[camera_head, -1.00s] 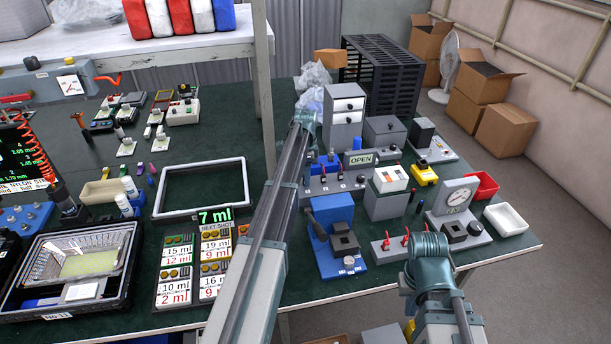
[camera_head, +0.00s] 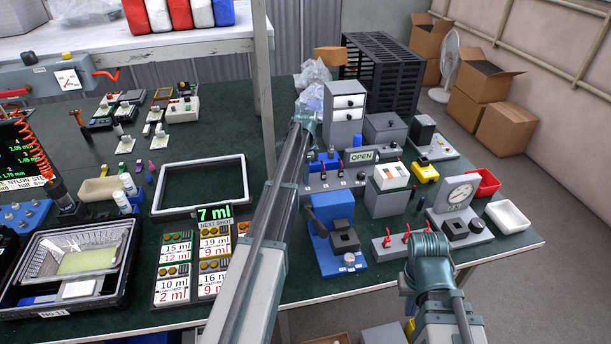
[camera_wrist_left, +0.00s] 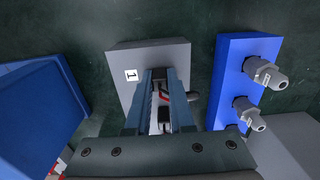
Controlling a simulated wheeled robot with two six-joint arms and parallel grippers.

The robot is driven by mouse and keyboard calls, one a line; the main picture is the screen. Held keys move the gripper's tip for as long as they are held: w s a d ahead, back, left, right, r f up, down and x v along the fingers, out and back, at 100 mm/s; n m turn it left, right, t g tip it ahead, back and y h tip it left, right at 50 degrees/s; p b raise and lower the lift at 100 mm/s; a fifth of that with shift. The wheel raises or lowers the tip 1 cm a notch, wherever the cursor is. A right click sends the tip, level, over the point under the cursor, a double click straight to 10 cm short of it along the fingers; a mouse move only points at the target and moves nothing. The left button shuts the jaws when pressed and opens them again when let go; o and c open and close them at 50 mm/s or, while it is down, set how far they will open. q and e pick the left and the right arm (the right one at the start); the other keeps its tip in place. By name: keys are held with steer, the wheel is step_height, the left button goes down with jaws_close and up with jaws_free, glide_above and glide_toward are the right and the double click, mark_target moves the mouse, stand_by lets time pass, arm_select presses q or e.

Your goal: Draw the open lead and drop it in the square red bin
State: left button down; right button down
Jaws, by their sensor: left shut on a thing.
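My left arm reaches over the bench, and its gripper is hidden behind the arm's end in the head view. In the left wrist view my left gripper (camera_wrist_left: 160,84) is shut over a grey block marked 1 (camera_wrist_left: 122,60). A small piece with red and dark parts, seemingly the lead (camera_wrist_left: 164,95), shows between the fingers; most of it is hidden. I cannot tell whether it is clear of the block. The red bin (camera_head: 486,181) stands at the bench's right edge. My right arm shows at the lower right, its gripper out of view.
A blue block with two metal fittings (camera_wrist_left: 248,80) stands right of the fingers. An OPEN sign (camera_head: 361,156), a dial gauge (camera_head: 461,193) and a white tray (camera_head: 508,216) stand on the right half of the bench. Red levers (camera_head: 404,240) stick up from a grey block.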

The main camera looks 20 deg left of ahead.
arm_select(q)
steer(key=shift+r, duration=0.1)
steer(key=shift+r+p, duration=2.1)
steer(key=shift+p, duration=0.15)
steer(key=shift+r, duration=0.15)
stand_by(1.2)
